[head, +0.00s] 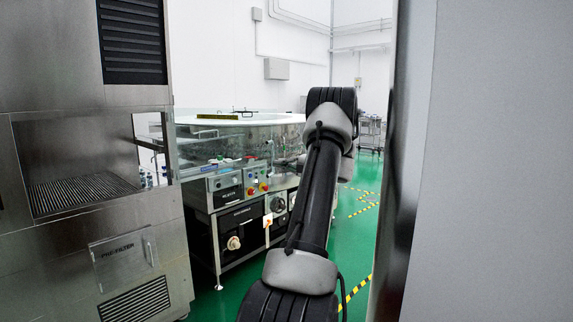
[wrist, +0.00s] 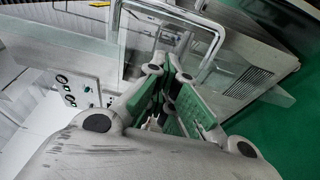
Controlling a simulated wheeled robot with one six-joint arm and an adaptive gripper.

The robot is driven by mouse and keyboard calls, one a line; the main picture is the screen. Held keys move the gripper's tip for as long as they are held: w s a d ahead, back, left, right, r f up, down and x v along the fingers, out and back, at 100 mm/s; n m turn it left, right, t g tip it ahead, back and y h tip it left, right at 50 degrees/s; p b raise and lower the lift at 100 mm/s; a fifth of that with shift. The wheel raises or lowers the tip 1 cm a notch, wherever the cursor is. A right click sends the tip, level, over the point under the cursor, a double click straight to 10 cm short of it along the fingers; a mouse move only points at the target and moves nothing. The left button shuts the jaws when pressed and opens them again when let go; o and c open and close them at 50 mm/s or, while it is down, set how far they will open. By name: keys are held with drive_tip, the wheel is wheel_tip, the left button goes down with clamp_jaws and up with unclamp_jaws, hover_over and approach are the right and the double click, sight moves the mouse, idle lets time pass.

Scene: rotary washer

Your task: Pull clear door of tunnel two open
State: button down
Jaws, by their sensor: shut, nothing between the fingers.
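In the wrist view my gripper (wrist: 165,68) shows its green-padded fingers close together, with nothing held. A bent metal tube handle (wrist: 219,38) spans the top of the wrist view, just beyond the fingertips. A clear panel (wrist: 142,36) shows behind the fingers, beside this handle; I cannot tell from the picture which tunnel it belongs to. The fingers look apart from the handle, though contact is hard to judge.
The rotary washer (head: 230,150) with clear walls stands ahead. Its control box (head: 240,187) has coloured buttons. A steel cabinet (head: 118,225) marked PRE-FILTER fills the left, and a grey wall panel (head: 490,160) the right. Green floor (head: 362,235) is open beyond my arm.

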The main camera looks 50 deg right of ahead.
drive_tip(key=d+v, duration=0.1)
drive_tip(key=v, duration=0.8)
drive_tip(key=shift+d, duration=0.45)
